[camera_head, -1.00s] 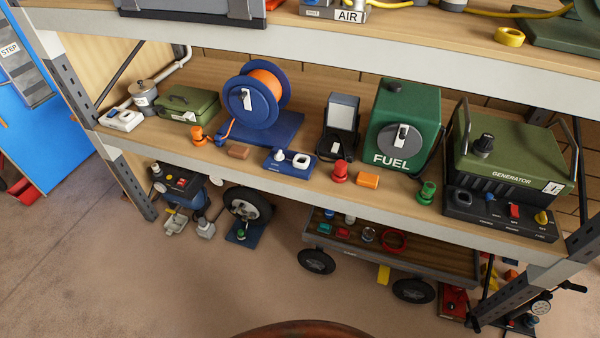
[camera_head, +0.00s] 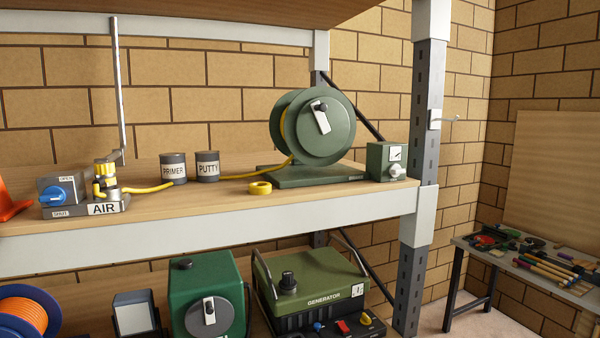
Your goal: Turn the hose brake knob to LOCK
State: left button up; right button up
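A green hose reel (camera_head: 338,128) with yellow hose stands on a green base plate (camera_head: 312,176) on the upper shelf. A white crank plate with a black knob (camera_head: 321,109) is on the reel's face. Right of the base stands a small green box (camera_head: 377,161) with a white dial plate and, below it, a pale round knob (camera_head: 397,171). The markings on the box are too small to read, so I cannot tell the knob's setting or confirm that it is the hose brake. Neither gripper is in view.
The upper shelf (camera_head: 230,220) also holds a yellow tape roll (camera_head: 259,188), PRIMER (camera_head: 173,167) and PUTTY (camera_head: 208,166) cans and an AIR unit (camera_head: 103,208). A shelf post (camera_head: 427,110) stands right of the green box. The generator (camera_head: 315,288) is below. A tool table (camera_head: 545,269) is at right.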

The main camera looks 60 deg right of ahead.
aim_at(395, 170)
jog(key=z, duration=1.8)
jog(key=i, duration=1.2)
jog(key=z, duration=0.7)
jog(key=i, duration=0.7)
jog(key=z, duration=0.5)
